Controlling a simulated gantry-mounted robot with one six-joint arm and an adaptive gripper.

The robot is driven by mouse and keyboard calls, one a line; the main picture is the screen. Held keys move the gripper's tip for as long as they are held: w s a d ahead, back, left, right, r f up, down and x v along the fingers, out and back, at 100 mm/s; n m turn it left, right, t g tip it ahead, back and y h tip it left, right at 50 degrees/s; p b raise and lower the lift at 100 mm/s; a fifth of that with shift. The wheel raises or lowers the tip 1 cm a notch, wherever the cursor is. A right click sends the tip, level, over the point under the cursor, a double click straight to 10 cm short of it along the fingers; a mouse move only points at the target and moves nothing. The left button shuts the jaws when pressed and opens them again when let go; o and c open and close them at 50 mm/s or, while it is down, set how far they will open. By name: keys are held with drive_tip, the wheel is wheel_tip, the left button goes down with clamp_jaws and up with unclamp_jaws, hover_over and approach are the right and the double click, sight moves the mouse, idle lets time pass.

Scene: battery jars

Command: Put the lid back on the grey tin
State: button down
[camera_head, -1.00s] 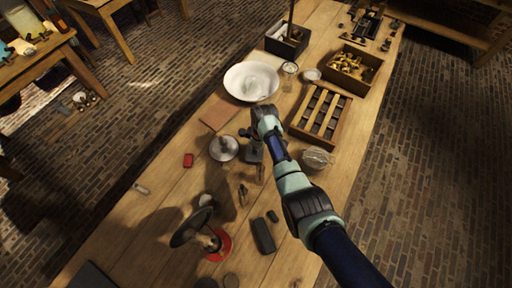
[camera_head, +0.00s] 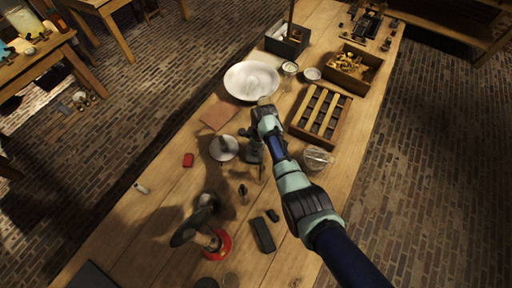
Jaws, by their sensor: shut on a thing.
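A round pale grey metal disc with a small dark spot at its middle, which looks like the lid (camera_head: 223,148), shows just left of my gripper. My gripper (camera_head: 252,153) points down below my wrist over the middle of the table. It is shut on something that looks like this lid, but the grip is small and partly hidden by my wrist. I cannot tell from this view whether the disc is raised or resting on something. The grey tin cannot be told apart clearly.
A white bowl (camera_head: 252,80) stands behind my wrist. A slotted wooden tray (camera_head: 321,112) and a round glassy jar (camera_head: 318,158) are to the right. A red-based lamp (camera_head: 219,245) stands in front, and a small red box (camera_head: 188,160) lies left. The table's left side has free room.

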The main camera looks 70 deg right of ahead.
drive_tip(key=c, duration=0.6)
unclamp_jaws()
drive_tip(key=shift+o, duration=0.2)
wheel_tip(320, 180, up, 7)
drive_tip(key=p, duration=0.7)
clamp_jaws()
idle(0.7)
